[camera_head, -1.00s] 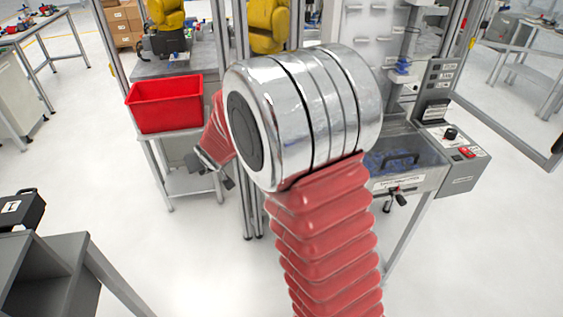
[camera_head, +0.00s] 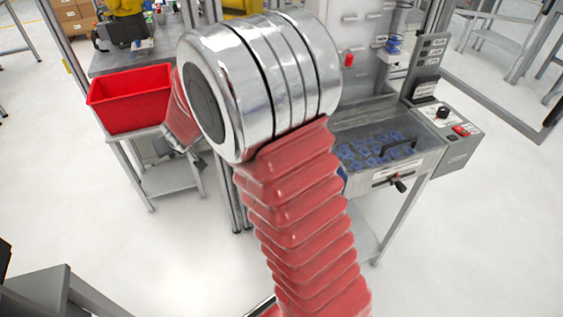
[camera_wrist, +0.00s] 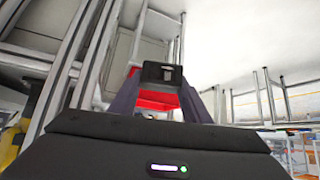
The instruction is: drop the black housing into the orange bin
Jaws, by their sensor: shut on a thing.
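The bin (camera_head: 131,98) looks red, not orange. It stands on a small grey table left of my arm in the head view. My gripper (camera_wrist: 159,82) is shut on the black housing (camera_wrist: 160,72), which shows between the fingertips in the wrist view. Red of the bin (camera_wrist: 157,100) shows behind and between the fingers there. In the head view my gripper (camera_head: 192,152) is low beside the bin's right side, partly hidden by my arm; the housing cannot be made out there.
A machine with a tray of blue parts (camera_head: 375,148) and a control panel (camera_head: 448,120) stands at the right. Metal frame posts rise near the bin. A grey stand (camera_head: 62,292) is at the lower left. The floor between is clear.

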